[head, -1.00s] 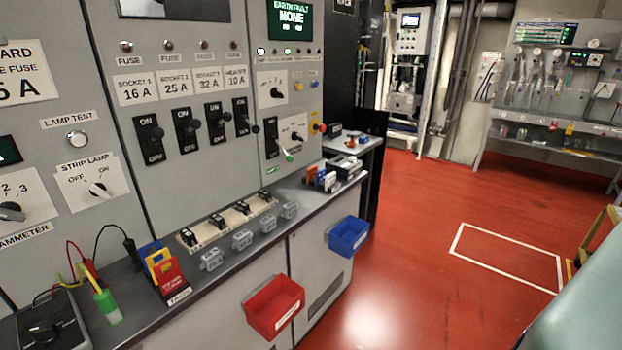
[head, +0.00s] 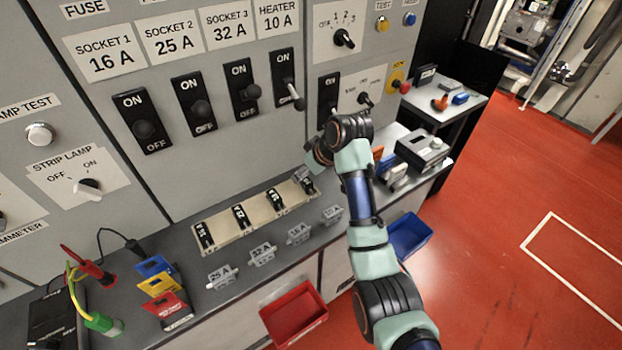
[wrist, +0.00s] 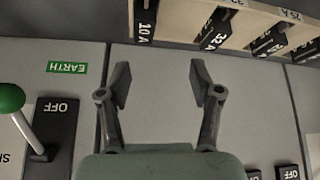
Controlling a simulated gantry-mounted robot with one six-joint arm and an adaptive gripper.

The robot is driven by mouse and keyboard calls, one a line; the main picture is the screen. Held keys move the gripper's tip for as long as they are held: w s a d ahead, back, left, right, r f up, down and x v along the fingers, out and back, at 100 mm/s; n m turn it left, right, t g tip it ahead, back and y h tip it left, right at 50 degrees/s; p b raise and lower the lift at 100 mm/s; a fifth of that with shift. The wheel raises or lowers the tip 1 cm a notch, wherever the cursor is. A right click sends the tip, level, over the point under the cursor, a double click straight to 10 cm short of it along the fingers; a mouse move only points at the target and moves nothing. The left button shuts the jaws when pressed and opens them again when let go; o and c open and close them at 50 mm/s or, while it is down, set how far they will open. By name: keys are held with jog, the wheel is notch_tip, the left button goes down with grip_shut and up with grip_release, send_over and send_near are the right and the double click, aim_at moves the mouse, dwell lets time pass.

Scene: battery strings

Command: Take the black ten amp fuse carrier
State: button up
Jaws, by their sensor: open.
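Grey blocks marked 25 A (head: 220,277), 32 A (head: 262,255), 16 A (head: 298,235) and 10 A (head: 331,215) stand along the bench front. The heater switch (head: 286,80) is on the panel above. A red bin (head: 293,312) and blue bin (head: 408,238) hang in front. A green-knobbed lever (wrist: 12,98) is at wrist-view left.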

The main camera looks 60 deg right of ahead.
aim_at(306, 179)
jog(key=d+f, duration=0.1)
jog(key=f, duration=0.1)
jog(key=w+d+f+b, duration=0.1)
jog(key=f, duration=0.1)
jog(key=d+f+b, duration=0.1)
jog(key=f, duration=0.2)
jog(key=shift+w+f, duration=0.1)
jog(key=shift+w, duration=0.2)
grip_shut()
